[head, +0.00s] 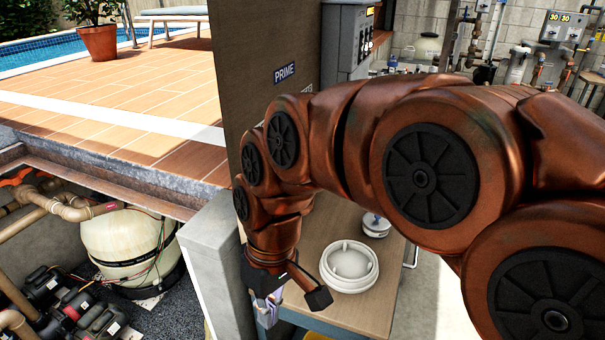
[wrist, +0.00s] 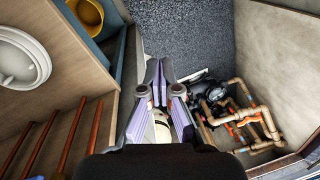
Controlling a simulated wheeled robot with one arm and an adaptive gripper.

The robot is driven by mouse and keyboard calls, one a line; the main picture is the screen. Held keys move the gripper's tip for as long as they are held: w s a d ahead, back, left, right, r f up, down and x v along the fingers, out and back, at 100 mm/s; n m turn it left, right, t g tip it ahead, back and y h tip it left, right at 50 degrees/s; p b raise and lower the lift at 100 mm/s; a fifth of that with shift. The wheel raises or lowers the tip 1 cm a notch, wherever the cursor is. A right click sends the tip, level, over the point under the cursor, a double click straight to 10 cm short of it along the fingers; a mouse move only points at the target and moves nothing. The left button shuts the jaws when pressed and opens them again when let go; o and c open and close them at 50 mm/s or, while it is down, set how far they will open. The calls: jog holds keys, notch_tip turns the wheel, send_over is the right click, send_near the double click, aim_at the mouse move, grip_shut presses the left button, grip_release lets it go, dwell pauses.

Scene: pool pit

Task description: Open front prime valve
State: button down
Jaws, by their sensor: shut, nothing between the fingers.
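A sign reading PRIME (head: 285,73) is on the brown panel. An orange valve handle (head: 14,178) sits on tan pipes at the far left of the pit in the head view. In the wrist view, tan pipes with orange parts (wrist: 250,122) lie at the right; I cannot tell which one is the front prime valve. My gripper (wrist: 163,72) is shut and empty, pointing down over the pit, apart from the pipes. In the head view its purple-grey fingers (head: 266,310) show below my arm, beside the wooden bench and the grey pit wall.
A wooden bench (head: 375,305) holds a white round lid (head: 349,266) right of my gripper. The brown panel (head: 265,30) stands behind my arm. Gravel floor (wrist: 195,30) shows clear in the wrist view.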

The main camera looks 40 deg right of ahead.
jog(key=w+d+r+n+t+y, duration=0.3)
jog(key=w+d+r+t, duration=0.3)
jog(key=w+d+r, duration=0.85)
jog(key=w+d+r+n+t+b, duration=0.1)
jog(key=d+t, duration=0.1)
jog(key=d, duration=1.1)
jog(key=shift+w+d+r, duration=0.15)
jog(key=shift+d+r, duration=0.1)
jog(key=shift+d, duration=0.1)
jog(key=s+d+f+p+x, duration=0.1)
jog(key=p+x, duration=0.3)
jog(key=x, duration=0.9)
jog(key=shift+s+f, duration=0.25)
jog(key=shift+f, duration=0.1)
